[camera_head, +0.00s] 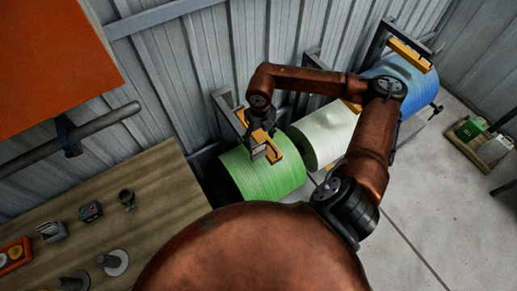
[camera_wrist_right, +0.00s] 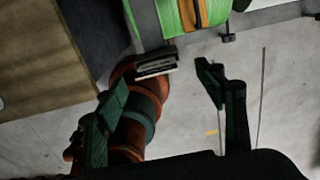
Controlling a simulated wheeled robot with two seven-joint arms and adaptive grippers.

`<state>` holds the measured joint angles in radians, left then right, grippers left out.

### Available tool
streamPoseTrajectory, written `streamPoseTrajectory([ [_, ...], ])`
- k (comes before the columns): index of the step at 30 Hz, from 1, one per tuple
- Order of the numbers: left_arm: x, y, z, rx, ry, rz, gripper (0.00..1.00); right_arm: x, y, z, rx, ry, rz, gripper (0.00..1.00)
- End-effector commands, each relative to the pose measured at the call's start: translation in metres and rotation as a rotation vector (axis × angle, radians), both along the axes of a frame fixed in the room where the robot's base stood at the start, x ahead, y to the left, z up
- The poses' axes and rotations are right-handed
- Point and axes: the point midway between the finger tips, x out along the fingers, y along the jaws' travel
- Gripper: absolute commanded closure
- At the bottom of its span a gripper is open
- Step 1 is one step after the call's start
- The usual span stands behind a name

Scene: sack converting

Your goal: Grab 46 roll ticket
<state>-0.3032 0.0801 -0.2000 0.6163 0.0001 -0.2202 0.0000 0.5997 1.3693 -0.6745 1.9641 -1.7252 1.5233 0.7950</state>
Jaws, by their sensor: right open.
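My right gripper (camera_head: 262,132) hangs over the green roll (camera_head: 262,176) in the head view, beside the orange-yellow bar (camera_head: 290,154) on that roll. In the right wrist view my right gripper (camera_wrist_right: 163,77) has its two dark fingers well apart. A small, pale, layered piece with a dark top (camera_wrist_right: 155,64) shows between and just beyond the fingertips, possibly a ticket; I cannot tell whether it touches them. No number is readable. The green roll (camera_wrist_right: 163,18) and its orange-yellow bar (camera_wrist_right: 202,12) lie at the top there. My left gripper is out of view.
A white roll (camera_head: 322,138) and a blue roll (camera_head: 400,78) stand in line to the right along the corrugated wall. A wooden table (camera_head: 155,190) with small tools is at lower left. An orange panel (camera_head: 50,60) hangs upper left.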

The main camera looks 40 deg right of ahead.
Motion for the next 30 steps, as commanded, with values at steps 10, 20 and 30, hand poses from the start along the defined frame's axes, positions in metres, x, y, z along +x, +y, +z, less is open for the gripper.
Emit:
streamPoseTrajectory([
  [10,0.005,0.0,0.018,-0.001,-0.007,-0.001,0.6,0.001,0.006,-0.038,0.002,0.002,0.003,0.36],
  [20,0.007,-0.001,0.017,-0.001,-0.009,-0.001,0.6,0.001,0.006,-0.039,0.002,0.001,0.004,0.45],
  [30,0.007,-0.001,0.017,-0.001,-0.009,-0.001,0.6,0.001,0.006,-0.039,0.002,0.001,0.004,0.67],
])
